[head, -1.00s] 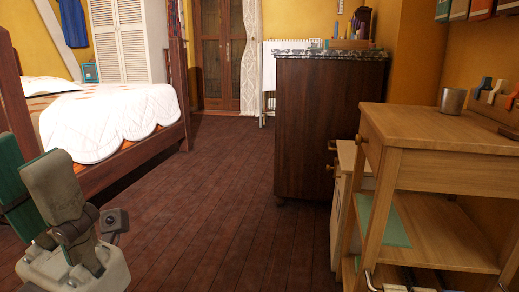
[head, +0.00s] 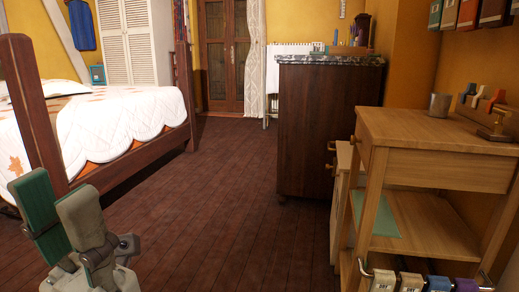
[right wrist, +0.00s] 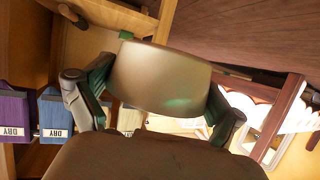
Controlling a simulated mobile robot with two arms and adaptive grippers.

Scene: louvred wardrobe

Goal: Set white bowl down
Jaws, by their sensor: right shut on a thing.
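The white bowl (right wrist: 160,78) shows in the right wrist view as a smooth, pale, shaded shape with a curved edge. My right gripper (right wrist: 158,98) is shut on it, with one finger at each side. Its inside is not clear from this angle. Neither the bowl nor the right gripper shows in the head view. My left gripper (head: 54,192) is at the lower left of the head view, over the floor near the bed. Its two fingers stand apart with nothing between them.
A wooden cart (head: 440,130) stands at the right, with a metal cup (head: 440,105) and a rack of coloured items on top. A bed (head: 110,125) is at the left. The floor (head: 215,205) between is clear.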

